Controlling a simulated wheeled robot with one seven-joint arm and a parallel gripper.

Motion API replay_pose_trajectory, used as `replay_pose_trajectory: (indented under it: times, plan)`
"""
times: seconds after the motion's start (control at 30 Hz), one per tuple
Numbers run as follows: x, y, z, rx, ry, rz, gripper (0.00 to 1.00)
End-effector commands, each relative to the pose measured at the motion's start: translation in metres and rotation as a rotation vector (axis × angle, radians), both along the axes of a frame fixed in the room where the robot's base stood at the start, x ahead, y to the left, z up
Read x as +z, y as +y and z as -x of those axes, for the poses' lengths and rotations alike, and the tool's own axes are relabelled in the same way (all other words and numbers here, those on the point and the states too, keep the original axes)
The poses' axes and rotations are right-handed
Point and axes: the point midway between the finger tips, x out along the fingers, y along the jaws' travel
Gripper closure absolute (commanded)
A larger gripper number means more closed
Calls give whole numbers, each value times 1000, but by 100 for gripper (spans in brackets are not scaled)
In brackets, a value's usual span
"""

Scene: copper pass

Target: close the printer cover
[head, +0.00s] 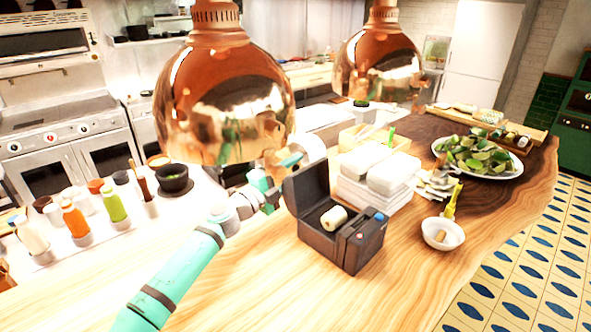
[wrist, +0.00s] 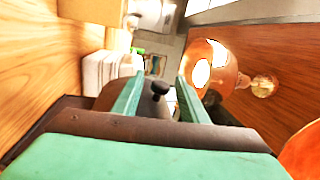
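In the wrist view the two teal fingers (wrist: 158,98) are apart. A dark shape with a small knob shows between them; I cannot tell whether it is the cover.
Two copper lamps (head: 222,95) hang over the counter, the nearer one just above my arm. White stacked containers (head: 375,180) stand right behind the printer. Bottles (head: 75,220) stand left.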

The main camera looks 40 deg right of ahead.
Motion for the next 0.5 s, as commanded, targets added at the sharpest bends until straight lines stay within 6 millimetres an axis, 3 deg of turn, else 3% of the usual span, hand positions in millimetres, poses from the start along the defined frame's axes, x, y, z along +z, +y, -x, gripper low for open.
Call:
replay_pose_trajectory:
  times: [0.27,0.43,0.5]
  plan:
    - [0,-1,-1,1,0,0,60]
    - [0,-1,-1,1,0,0,100]
    - [0,0,-1,1,0,0,100]
